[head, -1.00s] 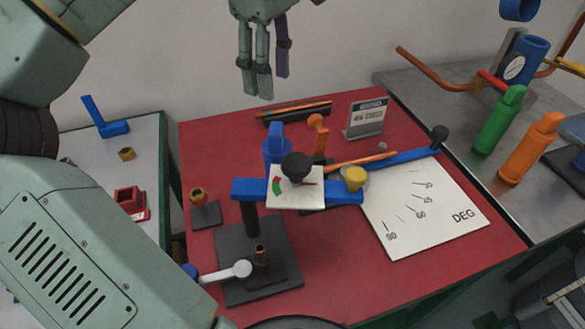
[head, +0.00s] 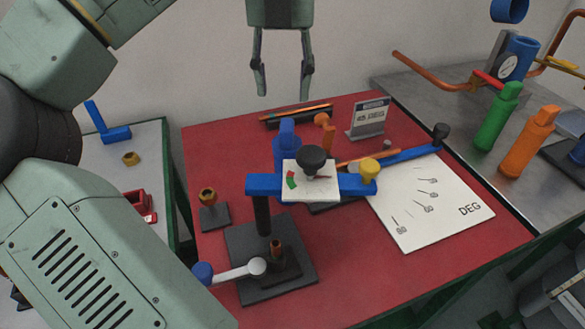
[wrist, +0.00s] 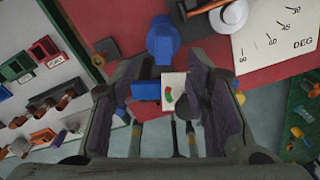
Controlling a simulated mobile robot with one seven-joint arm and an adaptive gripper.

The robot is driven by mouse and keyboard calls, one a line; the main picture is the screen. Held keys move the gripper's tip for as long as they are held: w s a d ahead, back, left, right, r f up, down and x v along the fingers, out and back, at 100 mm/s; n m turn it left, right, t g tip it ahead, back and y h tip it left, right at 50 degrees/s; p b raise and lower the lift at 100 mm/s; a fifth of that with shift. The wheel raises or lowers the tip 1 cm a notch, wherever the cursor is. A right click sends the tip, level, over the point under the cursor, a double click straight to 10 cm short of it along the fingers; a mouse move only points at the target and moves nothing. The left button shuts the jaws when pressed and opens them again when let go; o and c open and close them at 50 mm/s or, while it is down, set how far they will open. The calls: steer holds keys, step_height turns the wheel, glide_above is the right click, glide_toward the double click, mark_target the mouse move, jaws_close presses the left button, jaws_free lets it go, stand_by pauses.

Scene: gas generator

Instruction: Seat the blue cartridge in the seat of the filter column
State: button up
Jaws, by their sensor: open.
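The blue cartridge (head: 287,150) stands upright on the red table, behind a blue crossbar that hides its lower part. In the wrist view the blue cartridge (wrist: 163,42) shows beyond my fingertips. My gripper (head: 282,95) is open and empty, fingers pointing down, high above the table's back part and apart from the cartridge. Its fingers flank the picture's middle in the wrist view (wrist: 168,75). A blue cylinder with a round gauge (head: 523,57) stands on the grey bench at right, possibly the filter column. I cannot make out its seat.
The crossbar stand (head: 263,185) with a black knob is in front of the cartridge. A DEG plate (head: 430,205) lies at right. Green (head: 497,120) and orange (head: 530,143) cylinders and copper pipes (head: 430,75) are on the grey bench. A small sign (head: 369,117) stands at the back.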

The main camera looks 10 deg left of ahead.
mark_target(286, 124)
step_height(286, 124, down, 4)
steer(key=shift+d+f+p, duration=0.15)
steer(key=shift+f+p, duration=0.35)
steer(key=shift+f, duration=0.95)
steer(key=shift+d+f+p, duration=0.1)
steer(key=shift+f+p, duration=0.4)
steer(key=shift+f, duration=0.9)
steer(key=shift+c, duration=0.5)
jaws_close()
